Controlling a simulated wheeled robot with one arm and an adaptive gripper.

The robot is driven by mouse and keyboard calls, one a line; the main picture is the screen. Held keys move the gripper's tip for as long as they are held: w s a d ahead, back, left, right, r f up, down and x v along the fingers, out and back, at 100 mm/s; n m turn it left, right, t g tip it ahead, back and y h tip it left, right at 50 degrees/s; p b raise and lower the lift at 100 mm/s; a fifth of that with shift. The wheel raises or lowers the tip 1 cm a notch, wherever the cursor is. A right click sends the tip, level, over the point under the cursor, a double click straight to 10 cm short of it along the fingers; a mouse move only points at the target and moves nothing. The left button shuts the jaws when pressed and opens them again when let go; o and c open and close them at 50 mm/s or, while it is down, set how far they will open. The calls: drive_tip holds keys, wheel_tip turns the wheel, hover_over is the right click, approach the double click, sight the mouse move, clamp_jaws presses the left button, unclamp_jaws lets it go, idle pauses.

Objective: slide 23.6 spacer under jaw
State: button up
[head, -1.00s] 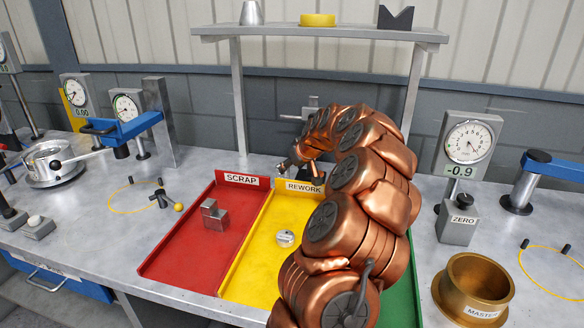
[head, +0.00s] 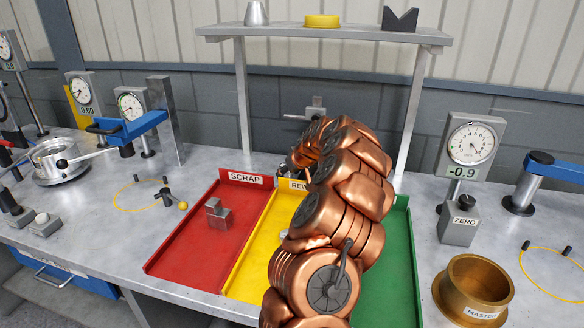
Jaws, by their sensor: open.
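My gripper (head: 285,171) is at the far end of my copper arm, over the back of the yellow REWORK tray (head: 243,268). Only a small part of it shows, the rest hidden behind my wrist; it is open, and I see nothing held. No part marked 23.6 is readable, so I cannot tell which thing is the spacer. A grey stepped metal block (head: 217,213) sits in the red SCRAP tray (head: 178,265). A grey metal fixture with a side rod (head: 318,108) stands behind my arm; I cannot tell whether it is the jaw.
A green tray (head: 400,275) lies right of my arm. A dial gauge (head: 472,142) reading -0.9, a ZERO block (head: 459,222) and a brass MASTER ring (head: 474,287) stand further right. A blue-armed fixture (head: 130,127) stands left. A shelf (head: 325,34) spans the back.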

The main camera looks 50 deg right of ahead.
drive_tip(key=shift+x, duration=0.8)
clamp_jaws()
drive_tip(key=shift+o, duration=2.1)
unclamp_jaws()
drive_tip(key=shift+s, duration=0.15)
drive_tip(key=v, duration=1.1)
drive_tip(key=shift+s+r, duration=0.15)
drive_tip(key=shift+r, duration=0.2)
drive_tip(key=shift+a, duration=0.15)
